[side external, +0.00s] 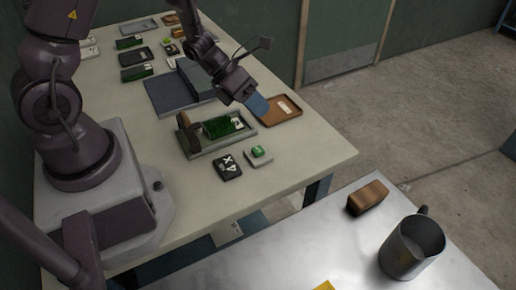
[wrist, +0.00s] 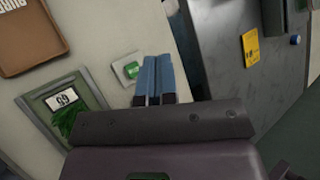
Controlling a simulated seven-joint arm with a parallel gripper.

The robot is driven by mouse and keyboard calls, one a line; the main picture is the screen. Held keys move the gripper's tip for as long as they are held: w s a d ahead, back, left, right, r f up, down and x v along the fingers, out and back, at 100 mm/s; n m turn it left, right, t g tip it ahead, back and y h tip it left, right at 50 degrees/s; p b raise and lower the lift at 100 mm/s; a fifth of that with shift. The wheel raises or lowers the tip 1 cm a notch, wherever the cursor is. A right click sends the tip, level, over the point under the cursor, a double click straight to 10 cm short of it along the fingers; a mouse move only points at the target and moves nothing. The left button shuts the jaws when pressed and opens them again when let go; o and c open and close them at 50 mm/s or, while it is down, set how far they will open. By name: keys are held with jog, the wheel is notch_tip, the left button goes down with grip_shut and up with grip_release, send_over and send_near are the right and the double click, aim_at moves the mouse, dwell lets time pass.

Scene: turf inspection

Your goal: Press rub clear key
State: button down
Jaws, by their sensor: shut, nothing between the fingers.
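A small pale square base (side external: 258,158) with a green button (side external: 258,151) on top sits near the front of the beige table. The button also shows in the wrist view (wrist: 131,70), just left of my fingertips. Left of it in the side view lies a black block with white X and check-like marks (side external: 228,168). I cannot read a label that names either one as the rub clear key. My gripper (side external: 259,106) has blue fingers, shut and empty, held above the table near the brown tray. Its fingers show side by side in the wrist view (wrist: 154,76).
A green-grey tray (side external: 218,145) holds turf, a white tag and a brown-handled tool. A brown tray (side external: 294,112) and a dark blue mat (side external: 165,97) lie behind. A grey metal table (side external: 310,250) in front holds a mug (side external: 408,250) and a brown block (side external: 368,198).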

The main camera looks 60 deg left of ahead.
aim_at(258, 148)
jog(key=shift+f, duration=4.35)
jog(key=shift+f, duration=0.1)
jog(key=shift+f, duration=0.3)
jog(key=shift+f, duration=0.5)
jog(key=shift+r, duration=0.95)
jog(key=shift+r, duration=2.5)
